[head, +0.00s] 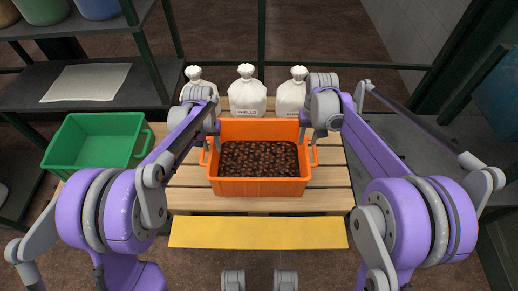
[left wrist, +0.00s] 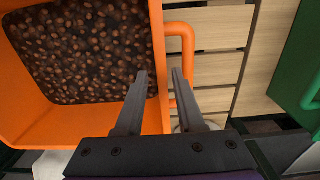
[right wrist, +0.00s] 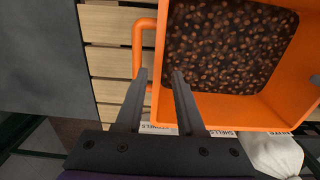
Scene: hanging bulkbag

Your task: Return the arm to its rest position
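An orange crate (head: 259,187) stands on the wooden pallet, holding many small brown pieces. My left gripper (head: 208,143) is at the crate's left end. In the left wrist view its two fingers (left wrist: 160,80) are apart, with the crate's orange wall showing between them and one finger by the handle (left wrist: 184,42). My right gripper (head: 309,135) is at the crate's right end. In the right wrist view its fingers (right wrist: 159,80) are also apart, with the wall between them and the handle (right wrist: 138,45) beside them. I cannot tell whether the fingers touch the crate.
Several white sacks, including the middle one (head: 247,96), stand behind the crate. A green crate (head: 95,162) is at the left. Grey shelving (head: 40,88) stands at the far left, and a grey surface (head: 425,150) lies at the right. A yellow strip (head: 258,232) runs along the front.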

